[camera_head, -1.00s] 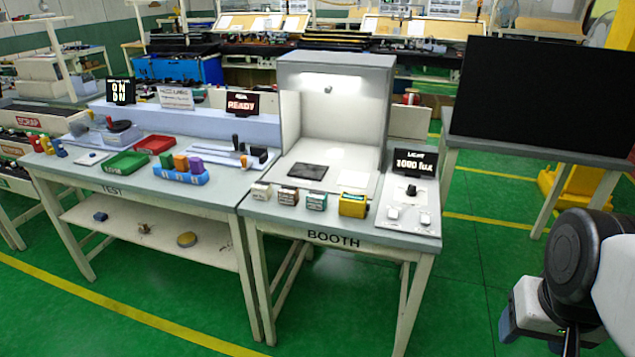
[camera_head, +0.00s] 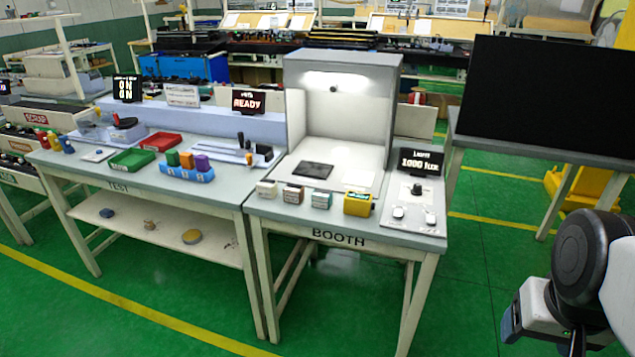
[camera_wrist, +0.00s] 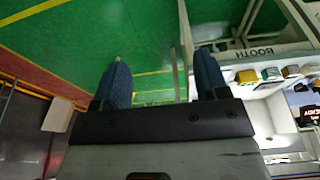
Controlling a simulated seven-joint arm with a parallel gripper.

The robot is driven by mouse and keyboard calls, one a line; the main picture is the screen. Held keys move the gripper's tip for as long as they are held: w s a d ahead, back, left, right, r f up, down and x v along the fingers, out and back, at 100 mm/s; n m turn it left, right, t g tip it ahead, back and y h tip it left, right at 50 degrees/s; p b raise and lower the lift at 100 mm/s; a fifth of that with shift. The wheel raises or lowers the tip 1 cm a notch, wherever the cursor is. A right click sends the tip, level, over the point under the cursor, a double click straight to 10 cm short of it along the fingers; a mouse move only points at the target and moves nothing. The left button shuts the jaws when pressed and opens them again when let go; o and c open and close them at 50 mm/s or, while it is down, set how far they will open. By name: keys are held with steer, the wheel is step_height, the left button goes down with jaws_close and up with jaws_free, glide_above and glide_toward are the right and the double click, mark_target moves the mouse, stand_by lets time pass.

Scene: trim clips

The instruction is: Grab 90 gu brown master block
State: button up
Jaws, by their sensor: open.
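The brown master block (camera_head: 293,193) stands near the front edge of the BOOTH table, second from the left in a row of small blocks. A pale block (camera_head: 266,189) is on its left; a green block (camera_head: 322,199) and a larger yellow block (camera_head: 358,203) are on its right. Any gloss-unit number on it is too small to read. In the wrist view the row appears upside down at the right, with the brown block (camera_wrist: 290,71) second from the right. My gripper (camera_wrist: 162,75) is open and empty, away from the table over the green floor.
The BOOTH table (camera_head: 340,236) holds a lit booth (camera_head: 340,62), a dark plate (camera_head: 313,170) and a light control panel (camera_head: 415,211). The TEST table (camera_head: 110,178) adjoins at left, with trays and coloured pieces. A large black screen (camera_head: 545,95) stands at right. Floor in front is clear.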

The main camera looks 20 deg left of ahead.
steer(key=o, duration=0.5)
steer(key=shift+c, duration=0.2)
steer(key=shift+w, duration=0.1)
steer(key=w+a+r+n+t+y, duration=0.1)
steer(key=w+a+t+y, duration=0.1)
steer(key=w+a, duration=0.7)
steer(key=w+a+r+n+t+y, duration=0.15)
steer(key=w+a, duration=0.45)
steer(key=w, duration=0.7)
steer(key=m+t, duration=0.1)
steer(key=t, duration=0.5)
glide_above(291, 192)
steer(key=s+d, duration=0.6)
steer(key=d, duration=0.6)
step_height(291, 192, down, 11)
steer(key=a+f+h, duration=0.1)
steer(key=a+f, duration=0.2)
steer(key=a+f+m+t+h, duration=0.1)
steer(key=a+f, duration=0.2)
steer(key=a, duration=0.1)
steer(key=w+a+f+h, duration=0.1)
steer(key=a+f, duration=0.3)
steer(key=shift+w+a, duration=0.1)
steer(key=shift+a+f+t, duration=0.25)
steer(key=shift+a+f, duration=0.05)
steer(key=shift+a, duration=0.1)
